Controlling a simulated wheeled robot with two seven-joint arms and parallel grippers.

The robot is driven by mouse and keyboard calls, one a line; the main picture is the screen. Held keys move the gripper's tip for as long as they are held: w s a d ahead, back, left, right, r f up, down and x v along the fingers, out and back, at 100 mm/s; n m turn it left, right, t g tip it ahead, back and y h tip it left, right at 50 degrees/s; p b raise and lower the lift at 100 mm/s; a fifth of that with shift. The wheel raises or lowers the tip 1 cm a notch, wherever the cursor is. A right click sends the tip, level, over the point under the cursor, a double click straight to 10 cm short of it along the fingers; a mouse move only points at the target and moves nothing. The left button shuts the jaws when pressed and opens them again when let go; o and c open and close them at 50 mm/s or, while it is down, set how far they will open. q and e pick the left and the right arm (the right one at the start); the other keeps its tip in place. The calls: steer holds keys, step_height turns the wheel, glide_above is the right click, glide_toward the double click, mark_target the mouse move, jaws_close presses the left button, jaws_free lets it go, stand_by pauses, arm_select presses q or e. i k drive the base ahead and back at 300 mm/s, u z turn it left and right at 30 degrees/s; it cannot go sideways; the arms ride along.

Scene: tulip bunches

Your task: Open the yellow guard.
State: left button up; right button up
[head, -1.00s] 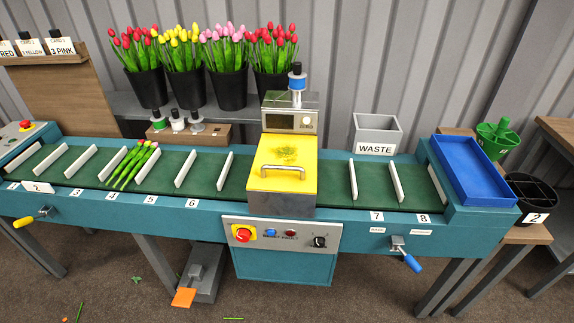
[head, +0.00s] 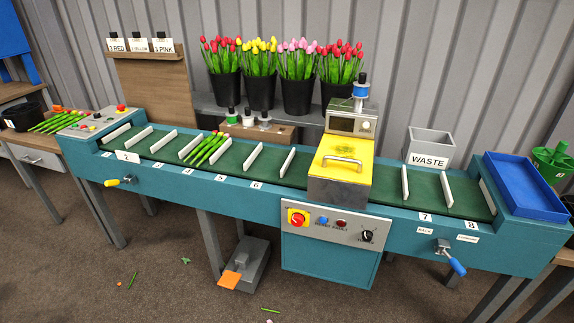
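The yellow guard (head: 342,164) is a yellow lid with a silver bar handle (head: 341,163) on the grey machine housing (head: 337,192) in the middle of the conveyor. It looks closed, lying over the housing, with green scraps or a green mark on its top. A grey box with a small display (head: 350,122) stands behind it, with a blue spool (head: 361,92) on top. Neither of my grippers shows in the head view.
A green belt (head: 230,156) with white dividers runs both sides of the guard, with a tulip bunch (head: 206,149) left of it. A control panel (head: 335,223) sits below. A blue tray (head: 524,187) and grey WASTE bin (head: 430,148) are right. Levers (head: 455,265) stick out in front.

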mark_target(345, 150)
steer(key=u, duration=0.4)
steer(key=i, duration=1.55)
steer(key=z, duration=1.05)
